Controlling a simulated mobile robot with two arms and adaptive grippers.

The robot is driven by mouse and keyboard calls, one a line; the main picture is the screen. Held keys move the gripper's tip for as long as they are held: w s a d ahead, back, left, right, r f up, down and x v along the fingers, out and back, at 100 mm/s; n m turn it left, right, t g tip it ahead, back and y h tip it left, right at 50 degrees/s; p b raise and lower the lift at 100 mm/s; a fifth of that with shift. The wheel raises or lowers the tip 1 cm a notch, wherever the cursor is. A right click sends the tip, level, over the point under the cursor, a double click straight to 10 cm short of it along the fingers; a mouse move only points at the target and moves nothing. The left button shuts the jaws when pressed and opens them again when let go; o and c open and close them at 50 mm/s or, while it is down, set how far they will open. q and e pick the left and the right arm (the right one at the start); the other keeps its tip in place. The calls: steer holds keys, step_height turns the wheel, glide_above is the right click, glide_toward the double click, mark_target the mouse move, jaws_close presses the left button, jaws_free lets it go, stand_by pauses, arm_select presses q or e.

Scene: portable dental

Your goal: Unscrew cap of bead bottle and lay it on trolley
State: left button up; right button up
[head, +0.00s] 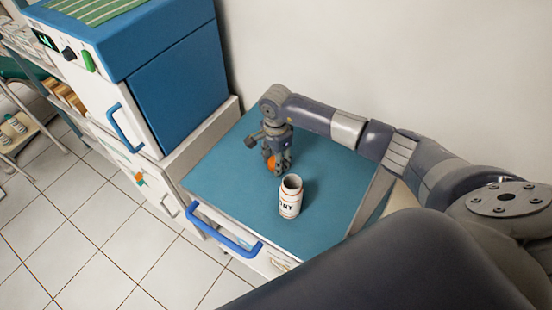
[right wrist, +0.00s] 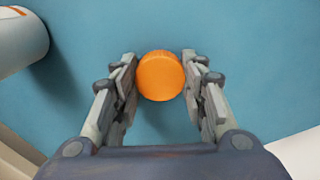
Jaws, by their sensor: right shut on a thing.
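The bead bottle (head: 290,198) stands upright on the blue top of the trolley (head: 225,180), white with dark lettering, its mouth open and uncapped. Part of it also shows at the upper left of the right wrist view (right wrist: 22,42). My right gripper (head: 275,166) points down over the trolley, behind and left of the bottle. It is shut on the orange cap (right wrist: 161,76), which sits between both fingertips in the right wrist view. The cap is at or close above the trolley top; I cannot tell whether it touches. My left gripper is not in view.
A blue and white cabinet (head: 175,85) with a blue handle stands left of the trolley. A wall is behind. The trolley front has a drawer with a blue handle (head: 225,232). The trolley top around the bottle and gripper is clear.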

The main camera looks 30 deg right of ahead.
steer(key=shift+f, duration=0.2)
steer(key=o, duration=1.2)
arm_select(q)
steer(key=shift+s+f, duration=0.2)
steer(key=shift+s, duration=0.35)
arm_select(e)
steer(key=shift+r, duration=0.15)
